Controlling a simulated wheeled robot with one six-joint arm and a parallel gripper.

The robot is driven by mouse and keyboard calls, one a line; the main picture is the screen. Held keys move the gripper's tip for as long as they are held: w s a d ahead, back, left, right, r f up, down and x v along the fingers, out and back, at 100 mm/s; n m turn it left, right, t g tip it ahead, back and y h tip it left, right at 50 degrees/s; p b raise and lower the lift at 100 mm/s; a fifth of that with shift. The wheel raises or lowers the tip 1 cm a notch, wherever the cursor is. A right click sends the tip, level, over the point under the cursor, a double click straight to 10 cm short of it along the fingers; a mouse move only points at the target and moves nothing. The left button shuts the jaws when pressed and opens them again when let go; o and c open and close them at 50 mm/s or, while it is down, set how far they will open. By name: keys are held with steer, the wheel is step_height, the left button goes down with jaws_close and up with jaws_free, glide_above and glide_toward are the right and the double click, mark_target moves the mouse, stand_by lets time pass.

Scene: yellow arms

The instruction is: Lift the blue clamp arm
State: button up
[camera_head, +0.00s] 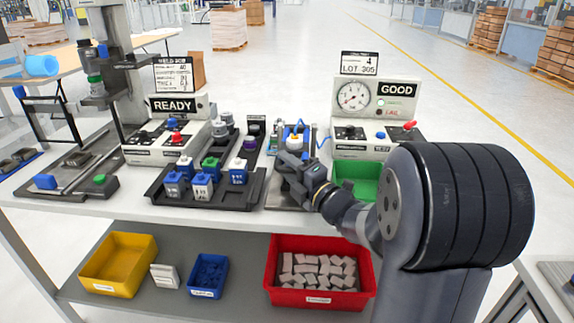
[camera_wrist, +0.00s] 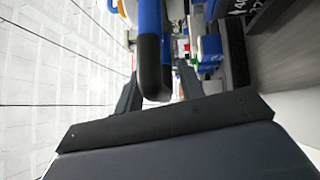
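The blue clamp arm (camera_wrist: 150,18) shows at the top of the wrist view, with a dark rounded grip (camera_wrist: 152,65) on its near end. My gripper (camera_wrist: 158,74) has its two fingers apart, one on each side of that grip. A gap shows at the right finger; contact at the left finger is unclear. In the head view, my gripper (camera_head: 288,163) is at the front of the small fixture (camera_head: 294,135) on the bench. The clamp arm is mostly hidden there behind my gripper and the fixture parts.
A black tray (camera_head: 158,192) with several blue, white and green-topped pieces stands left of my gripper. A green bin (camera_head: 352,168) and a gauge box marked GOOD (camera_head: 378,98) are to the right. A READY box (camera_head: 180,108) stands behind left.

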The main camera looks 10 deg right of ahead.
steer(key=shift+w, duration=0.15)
jaws_close()
stand_by(0.4)
steer(key=shift+r, duration=0.15)
